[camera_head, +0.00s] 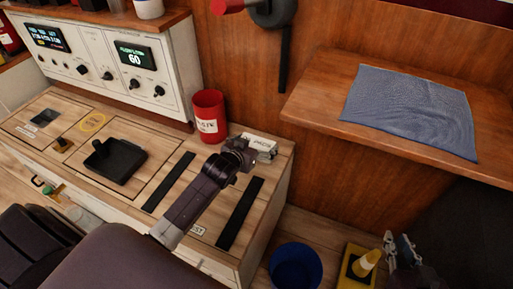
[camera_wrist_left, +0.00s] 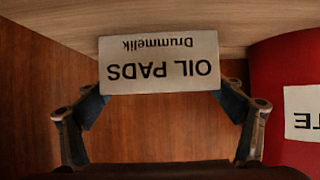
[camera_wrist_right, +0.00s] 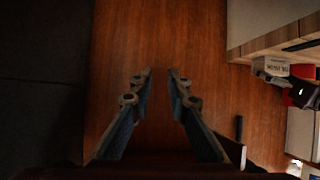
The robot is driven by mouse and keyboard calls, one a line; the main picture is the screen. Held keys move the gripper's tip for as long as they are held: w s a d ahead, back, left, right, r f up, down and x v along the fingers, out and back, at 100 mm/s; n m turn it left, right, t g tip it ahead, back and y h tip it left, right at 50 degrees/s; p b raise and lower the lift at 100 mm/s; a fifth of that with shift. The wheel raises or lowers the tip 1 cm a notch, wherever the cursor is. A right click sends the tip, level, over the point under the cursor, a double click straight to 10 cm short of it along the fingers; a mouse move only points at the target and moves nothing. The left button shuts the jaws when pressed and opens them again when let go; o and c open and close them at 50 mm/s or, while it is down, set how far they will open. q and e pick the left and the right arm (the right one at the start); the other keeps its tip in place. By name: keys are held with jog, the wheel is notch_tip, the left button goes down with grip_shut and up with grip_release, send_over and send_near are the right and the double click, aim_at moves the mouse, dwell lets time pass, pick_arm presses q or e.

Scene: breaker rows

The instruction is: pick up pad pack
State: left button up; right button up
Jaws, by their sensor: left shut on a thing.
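The pad pack (camera_head: 262,144) is a small pale box at the back right of the wooden counter, just right of the red bin. In the left wrist view the pad pack (camera_wrist_left: 160,62) shows its "OIL PADS Drummelik" face upside down between the fingertips. It also shows in the right wrist view (camera_wrist_right: 270,66). My left gripper (camera_head: 243,153) is shut on it, one finger on each side. I cannot tell whether the pack touches the counter. My right gripper (camera_wrist_right: 160,72) is open and empty, low at the lower right of the head view (camera_head: 402,246).
The red bin (camera_head: 209,115) stands close left of the pack. Two dark strips and a black tray (camera_head: 115,160) lie on the counter. A blue bucket (camera_head: 295,267) and a yellow box (camera_head: 357,268) are below. A shelf with a blue cloth (camera_head: 410,110) is at right.

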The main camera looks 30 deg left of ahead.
pick_arm(q)
jog(key=shift+r, duration=0.1)
jog(key=shift+r, duration=0.1)
notch_tip(320, 180, up, 5)
jog(key=shift+f+p, duration=0.2)
jog(key=shift+p, duration=0.8)
notch_tip(320, 180, up, 4)
jog(key=shift+r+p, duration=0.25)
jog(key=shift+p, duration=0.6)
notch_tip(320, 180, up, 5)
jog(key=p, duration=0.2)
pick_arm(e)
jog(key=s+d+f+g+h, duration=0.1)
jog(key=s+d+f+g, duration=0.25)
jog(key=s, duration=0.45)
jog(key=s+d+f+g+h, duration=0.1)
jog(key=s+d+f+g, duration=0.15)
jog(key=s+g, duration=0.4)
pick_arm(q)
notch_tip(320, 180, up, 6)
jog(key=f+p, duration=0.1)
send_over(257, 141)
jog(key=shift+s+r, duration=0.15)
jog(key=shift+r, duration=0.1)
pick_arm(e)
notch_tip(257, 141, down, 8)
jog(key=a+t, duration=0.1)
jog(key=shift+w+r, duration=0.15)
jog(key=shift+w, duration=0.05)
